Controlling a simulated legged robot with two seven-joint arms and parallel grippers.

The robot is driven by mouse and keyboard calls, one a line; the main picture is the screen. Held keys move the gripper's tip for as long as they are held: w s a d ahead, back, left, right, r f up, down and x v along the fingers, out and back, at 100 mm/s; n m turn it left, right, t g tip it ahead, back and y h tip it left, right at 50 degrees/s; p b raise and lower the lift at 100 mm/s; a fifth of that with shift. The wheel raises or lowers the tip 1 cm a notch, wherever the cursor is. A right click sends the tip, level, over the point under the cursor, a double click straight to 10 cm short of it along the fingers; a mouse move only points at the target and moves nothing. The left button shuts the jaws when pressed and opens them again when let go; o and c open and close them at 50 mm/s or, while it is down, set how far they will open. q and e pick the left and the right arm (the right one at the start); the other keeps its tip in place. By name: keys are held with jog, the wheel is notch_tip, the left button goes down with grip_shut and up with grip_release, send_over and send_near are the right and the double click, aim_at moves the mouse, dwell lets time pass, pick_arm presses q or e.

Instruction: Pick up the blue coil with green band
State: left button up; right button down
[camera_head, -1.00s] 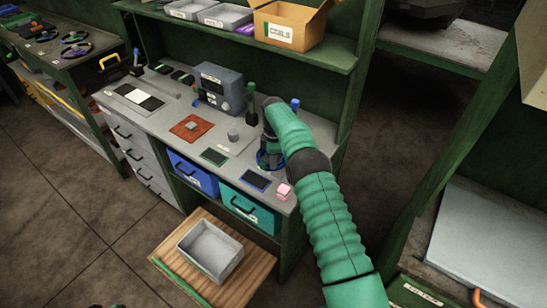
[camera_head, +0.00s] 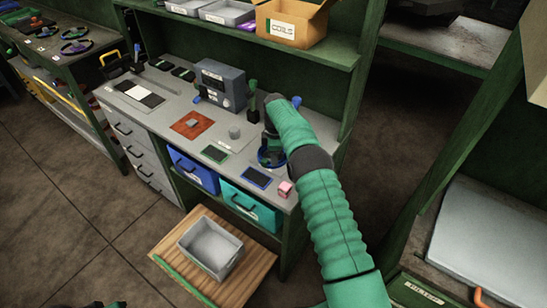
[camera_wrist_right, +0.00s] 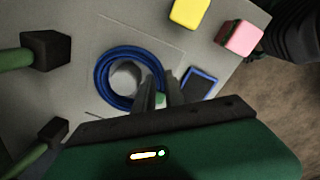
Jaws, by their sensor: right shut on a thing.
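The blue coil (camera_wrist_right: 101,76) is a ring lying around a pale grey cylinder (camera_wrist_right: 125,76) in the right wrist view. A small green patch (camera_wrist_right: 160,100), likely its green band, shows between my fingers. My right gripper (camera_wrist_right: 162,84) is shut on the coil's side nearest the wrist. In the head view the coil (camera_head: 264,161) shows near the bench's front right, partly hidden by my right arm and gripper (camera_head: 269,147). I cannot tell whether the coil is lifted off the bench.
A pink block (camera_head: 285,188) and a blue-edged dark pad (camera_head: 256,178) lie close to the coil. A yellow block (camera_wrist_right: 190,12) shows in the right wrist view. A grey tray (camera_head: 210,249) sits on a pulled-out wooden board (camera_head: 256,268). Shelves stand behind the bench.

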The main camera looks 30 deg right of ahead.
jog(key=r, duration=0.1)
jog(key=d+r, duration=0.1)
jog(key=r, duration=0.1)
jog(key=shift+w+d+g, duration=0.3)
jog(key=r, duration=0.4)
jog(key=shift+s+a, duration=0.15)
jog(key=shift+s, duration=0.15)
jog(key=shift+a+r, duration=0.2)
jog(key=shift+a, duration=0.35)
jog(key=c, duration=2.2)
grip_release()
jog(key=shift+w, duration=0.1)
jog(key=c, duration=1.9)
grip_release()
jog(key=shift+f, duration=0.1)
jog(key=shift+c, duration=0.2)
jog(key=o, duration=1)
jog(key=shift+d+f, duration=0.1)
jog(key=shift+d, duration=0.45)
jog(key=o, duration=0.5)
jog(key=shift+a, duration=0.2)
jog(key=shift+c, duration=0.2)
jog(key=shift+o, duration=0.2)
jog(key=shift+a, duration=0.15)
pick_arm(q)
jog(key=shift+w+d+f, duration=0.3)
jog(key=shift+w+d, duration=0.15)
jog(key=shift+w, duration=0.2)
pick_arm(e)
jog(key=shift+a, duration=0.1)
